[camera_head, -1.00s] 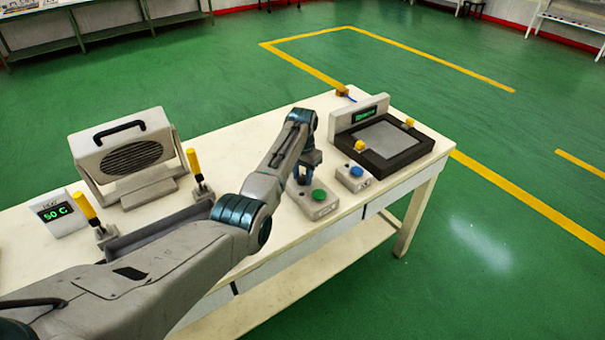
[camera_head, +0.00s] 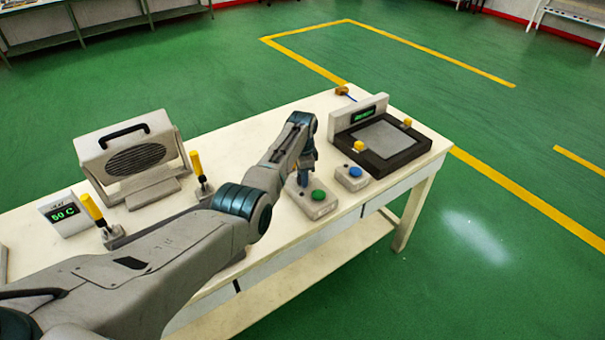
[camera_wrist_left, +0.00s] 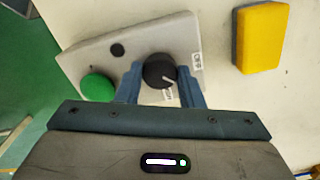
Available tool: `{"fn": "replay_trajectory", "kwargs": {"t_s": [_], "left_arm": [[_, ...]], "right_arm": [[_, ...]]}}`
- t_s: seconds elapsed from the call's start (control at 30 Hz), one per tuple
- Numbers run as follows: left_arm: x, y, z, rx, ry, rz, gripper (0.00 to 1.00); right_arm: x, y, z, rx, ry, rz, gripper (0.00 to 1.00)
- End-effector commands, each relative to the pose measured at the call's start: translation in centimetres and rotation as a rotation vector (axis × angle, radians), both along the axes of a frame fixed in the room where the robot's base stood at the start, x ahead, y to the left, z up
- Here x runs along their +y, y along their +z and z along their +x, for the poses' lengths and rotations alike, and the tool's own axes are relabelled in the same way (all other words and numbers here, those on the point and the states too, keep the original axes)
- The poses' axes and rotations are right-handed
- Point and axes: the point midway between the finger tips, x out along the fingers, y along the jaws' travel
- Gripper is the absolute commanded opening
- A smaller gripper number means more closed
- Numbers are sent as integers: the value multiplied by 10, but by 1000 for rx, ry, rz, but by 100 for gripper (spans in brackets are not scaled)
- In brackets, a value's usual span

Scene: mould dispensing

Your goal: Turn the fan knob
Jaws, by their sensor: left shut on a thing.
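The fan knob (camera_wrist_left: 160,72) is a round black knob with a white pointer line on a light grey control box (camera_wrist_left: 128,52). The pointer slants toward the lower right in the left wrist view. My left gripper (camera_wrist_left: 159,88) has its two blue fingers on either side of the knob, shut on it. In the head view the left gripper (camera_head: 304,180) reaches down to the box, and my arm hides the knob. A green button (camera_head: 318,195) sits on the same box. The grey fan unit (camera_head: 128,155) with a black handle stands at the table's left.
A blue-button box (camera_head: 353,176) and a dark framed panel with a display (camera_head: 388,140) stand to the right. A 50 C display (camera_head: 64,213) and yellow-handled levers (camera_head: 197,165) stand left. A yellow block (camera_wrist_left: 262,38) lies near the control box.

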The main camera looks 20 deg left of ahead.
Motion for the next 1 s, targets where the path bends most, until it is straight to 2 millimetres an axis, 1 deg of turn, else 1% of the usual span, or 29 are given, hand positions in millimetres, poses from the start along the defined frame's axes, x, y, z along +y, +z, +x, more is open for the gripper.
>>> {"fn": "replay_trajectory", "kwargs": {"t_s": [0.2,0.6,0.63,0.7,0.73,1.0], "left_arm": [[0,2,1,-3,-40,-1,11],[0,2,1,-4,-46,0,11],[0,2,1,-4,-46,0,38],[0,2,1,-4,-46,0,52],[0,2,1,-4,-46,0,56],[0,1,1,-2,-45,0,56]], "right_arm": [[0,2,0,0,0,0,23],[-1,2,0,0,1,-1,23],[-1,2,0,0,1,-1,23],[-1,2,0,0,1,-1,23],[-1,2,0,0,1,-1,23],[-1,2,0,0,1,-1,23]]}}
